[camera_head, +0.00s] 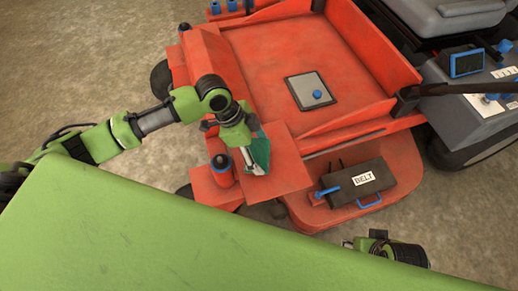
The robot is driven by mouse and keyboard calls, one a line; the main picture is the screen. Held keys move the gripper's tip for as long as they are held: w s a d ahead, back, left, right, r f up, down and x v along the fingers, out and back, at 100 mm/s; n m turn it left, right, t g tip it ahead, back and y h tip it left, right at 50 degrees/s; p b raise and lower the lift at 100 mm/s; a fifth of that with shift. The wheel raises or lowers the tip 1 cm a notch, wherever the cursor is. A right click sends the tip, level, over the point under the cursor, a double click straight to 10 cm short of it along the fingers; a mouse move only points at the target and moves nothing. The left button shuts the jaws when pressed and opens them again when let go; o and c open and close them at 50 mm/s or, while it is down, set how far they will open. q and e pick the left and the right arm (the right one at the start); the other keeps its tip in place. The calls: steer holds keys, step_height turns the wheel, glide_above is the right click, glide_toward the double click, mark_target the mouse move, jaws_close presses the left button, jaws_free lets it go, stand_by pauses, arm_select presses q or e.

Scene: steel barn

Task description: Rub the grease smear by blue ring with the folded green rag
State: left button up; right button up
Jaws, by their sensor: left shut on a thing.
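My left gripper (250,160) reaches down over a flat red plate (290,172) at the front of the red machine. It is shut on the green rag (262,148), which shows as a dark green piece beside the fingers. Whether the rag touches the plate I cannot tell. I cannot make out a grease smear; the gripper and rag cover part of the plate. No blue ring shows clearly; a blue-topped red post (221,165) stands just left of the gripper. My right gripper (352,243) is partly in view at the lower right, its fingers too small to judge.
A dark case marked BELT (352,180), with blue handles, lies right of the plate. A grey hatch with a blue knob (318,96) is on the red deck behind. A grey seat and control panel (480,95) stand at right. Bare ground lies left.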

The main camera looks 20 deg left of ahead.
arm_select(q)
steer(key=shift+r+p, duration=0.4)
steer(key=shift+r, duration=0.05)
steer(key=shift+r+p, duration=0.6)
steer(key=shift+p, duration=0.15)
steer(key=shift+r+p, duration=0.5)
steer(key=shift+p, duration=0.15)
steer(key=shift+r+p, duration=0.5)
steer(key=shift+p, duration=0.1)
arm_select(e)
steer(key=s+f+g, duration=0.1)
steer(key=s+f, duration=0.3)
steer(key=f, duration=1.2)
steer(key=shift+a+f, duration=0.2)
steer(key=shift+f, duration=0.15)
steer(key=shift+w, duration=0.1)
